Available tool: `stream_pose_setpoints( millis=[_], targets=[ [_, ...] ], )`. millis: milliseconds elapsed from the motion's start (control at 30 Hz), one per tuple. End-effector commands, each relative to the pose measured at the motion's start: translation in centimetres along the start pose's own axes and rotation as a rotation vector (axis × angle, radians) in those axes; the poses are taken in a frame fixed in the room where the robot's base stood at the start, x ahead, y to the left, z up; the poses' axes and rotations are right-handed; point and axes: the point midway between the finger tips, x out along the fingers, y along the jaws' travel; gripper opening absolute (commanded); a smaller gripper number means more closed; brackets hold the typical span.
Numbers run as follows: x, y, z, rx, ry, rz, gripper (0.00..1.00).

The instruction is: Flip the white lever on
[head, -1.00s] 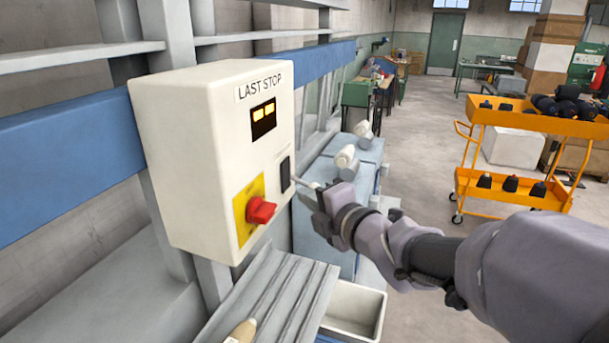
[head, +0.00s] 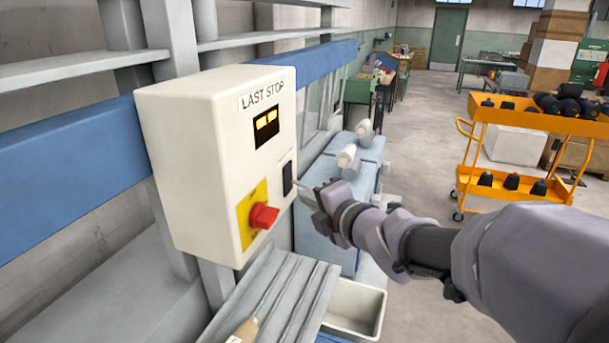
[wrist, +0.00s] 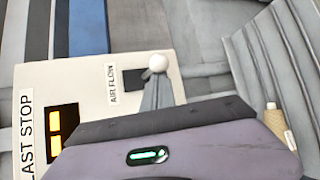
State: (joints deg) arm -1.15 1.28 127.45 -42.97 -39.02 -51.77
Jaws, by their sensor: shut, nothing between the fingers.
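The cream control box (head: 205,160) marked LAST STOP has a small black switch plate (head: 287,178) low on the right of its front. In the wrist view the plate (wrist: 134,77) sits beside an AIR FLOW label. A white ball knob (wrist: 158,62), seemingly the lever's end, shows over the plate's edge, just past my fingertips. Its stem is hidden, and I cannot make out the knob in the head view. My gripper (head: 301,191) is shut and empty, its tips close to the plate; the fingers (wrist: 157,92) also show in the wrist view. I cannot tell whether they touch the lever.
A red rotary knob (head: 263,216) on a yellow plate (head: 246,221) sticks out left of and below the switch. A ribbed grey shelf (head: 275,300) and a pale bin (head: 355,308) lie below. An orange trolley (head: 535,120) stands far right, with open floor before it.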

Motion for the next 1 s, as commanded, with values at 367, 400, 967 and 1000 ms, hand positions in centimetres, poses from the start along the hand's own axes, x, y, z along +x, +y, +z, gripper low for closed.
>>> stream_pose_setpoints(
  millis=[367, 400, 967, 1000],
  targets=[
    [-0.4, 1.3, 0.3, -0.072, 0.001, -0.093, 0.0],
    [-0.5, 1.4, 0.4, -0.088, 0.001, -0.112, 0.0],
    [-0.9, 3.1, 0.7, -0.241, -0.001, -0.313, 0.0],
    [-0.9, 3.2, 0.7, -0.242, -0.001, -0.312, 0.0]
  ],
)
